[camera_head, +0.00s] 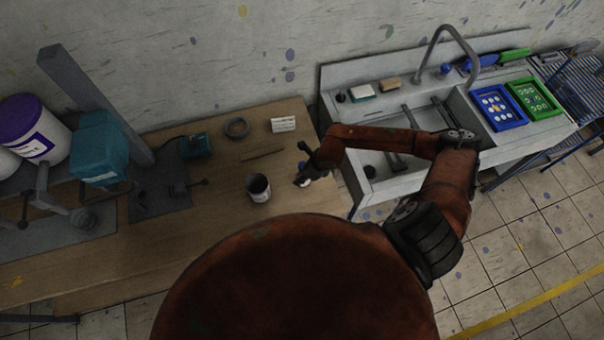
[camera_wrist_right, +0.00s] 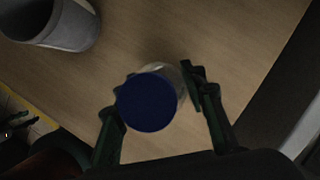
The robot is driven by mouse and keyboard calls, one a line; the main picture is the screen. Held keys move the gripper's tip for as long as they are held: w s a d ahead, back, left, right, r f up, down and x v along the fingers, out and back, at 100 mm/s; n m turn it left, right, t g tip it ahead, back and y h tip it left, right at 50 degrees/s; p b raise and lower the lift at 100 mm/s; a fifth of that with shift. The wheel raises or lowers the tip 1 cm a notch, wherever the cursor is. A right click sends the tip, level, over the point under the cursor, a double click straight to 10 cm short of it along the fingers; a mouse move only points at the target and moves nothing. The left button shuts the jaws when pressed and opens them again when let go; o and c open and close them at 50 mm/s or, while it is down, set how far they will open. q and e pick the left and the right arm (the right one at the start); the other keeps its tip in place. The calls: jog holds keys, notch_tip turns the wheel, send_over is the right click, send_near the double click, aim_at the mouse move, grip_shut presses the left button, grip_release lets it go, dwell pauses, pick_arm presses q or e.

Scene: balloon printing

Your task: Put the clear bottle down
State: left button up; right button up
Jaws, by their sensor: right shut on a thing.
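The clear bottle (camera_wrist_right: 184,82) shows from above in the right wrist view, with a round dark blue cap (camera_wrist_right: 146,102) covering most of it. My right gripper (camera_wrist_right: 158,92) is shut on it, one finger on each side. In the head view my right gripper (camera_head: 304,172) is over the right end of the wooden table (camera_head: 230,215), and only a pale bit of the bottle (camera_head: 304,183) shows. I cannot tell whether the bottle touches the table. A dark finger-like part at the wrist view's left edge may be my left gripper (camera_wrist_right: 20,126); its opening is unclear.
An open grey can (camera_head: 259,188) stands left of my right gripper. A tape roll (camera_head: 237,128), a white card (camera_head: 284,125) and a thin stick (camera_head: 262,152) lie behind. The sink (camera_head: 352,178) is to the right. Bare wood lies around the can.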

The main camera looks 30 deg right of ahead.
jog(key=shift+f, duration=0.15)
jog(key=o, duration=0.9)
pick_arm(q)
jog(key=shift+w+f, duration=0.1)
jog(key=shift+w, duration=0.2)
pick_arm(e)
jog(key=o, duration=0.3)
jog(key=shift+o, duration=0.2)
jog(key=shift+r, duration=0.35)
pick_arm(q)
notch_tip(320, 180, down, 2)
jog(key=b, duration=0.2)
jog(key=shift+s+f+b, duration=0.1)
jog(key=shift+f+b, duration=0.15)
jog(key=shift+b, duration=0.1)
pick_arm(e)
jog(key=v, duration=1.1)
jog(key=shift+s+r, duration=0.15)
jog(key=shift+r, duration=0.15)
jog(key=shift+d, duration=0.1)
